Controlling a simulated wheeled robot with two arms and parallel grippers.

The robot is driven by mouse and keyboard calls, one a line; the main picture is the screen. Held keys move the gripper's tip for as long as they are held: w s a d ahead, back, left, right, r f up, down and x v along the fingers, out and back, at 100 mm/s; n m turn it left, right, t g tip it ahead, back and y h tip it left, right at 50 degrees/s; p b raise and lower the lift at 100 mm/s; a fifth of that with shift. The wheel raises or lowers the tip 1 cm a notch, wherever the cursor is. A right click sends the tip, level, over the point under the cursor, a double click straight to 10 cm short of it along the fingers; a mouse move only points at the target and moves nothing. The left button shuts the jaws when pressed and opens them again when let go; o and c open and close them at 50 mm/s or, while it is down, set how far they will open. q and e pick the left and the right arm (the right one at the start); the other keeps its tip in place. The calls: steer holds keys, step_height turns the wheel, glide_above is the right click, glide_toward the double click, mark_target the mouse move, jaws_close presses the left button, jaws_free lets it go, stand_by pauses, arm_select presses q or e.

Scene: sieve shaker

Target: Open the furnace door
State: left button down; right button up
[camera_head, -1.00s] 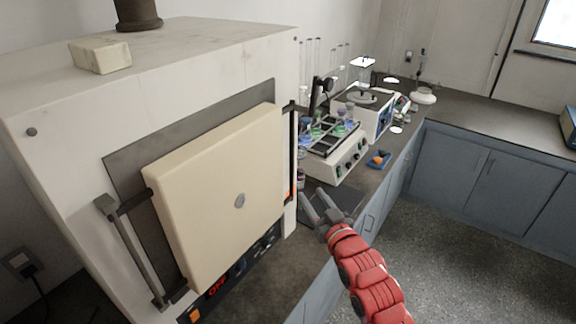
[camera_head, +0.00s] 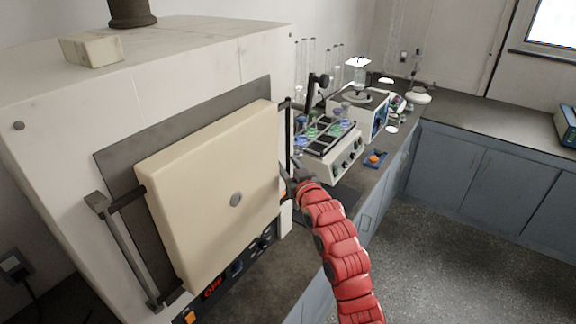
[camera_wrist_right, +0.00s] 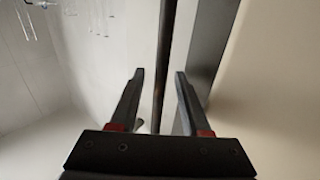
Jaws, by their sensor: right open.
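The furnace (camera_head: 215,62) is a large white box at the left with a cream door (camera_head: 215,190) on its front, which looks shut. A dark vertical handle bar (camera_head: 287,135) runs along the door's right edge. It also shows in the right wrist view (camera_wrist_right: 163,60). My right gripper (camera_head: 290,167) is at this bar, low on its length. In the right wrist view its two fingers (camera_wrist_right: 160,75) are apart, and the bar appears between them. Contact cannot be told. A grey bar (camera_head: 125,245) is at the door's left edge. My left gripper is not in view.
A shaker (camera_head: 340,158) with coloured flasks and a balance (camera_head: 365,115) stand on the counter right of the furnace. A small blue tray (camera_head: 376,159) sits near the counter edge. A cream block (camera_head: 92,50) lies on the furnace top. The floor at the right is clear.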

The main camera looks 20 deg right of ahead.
jaws_close()
stand_by(1.4)
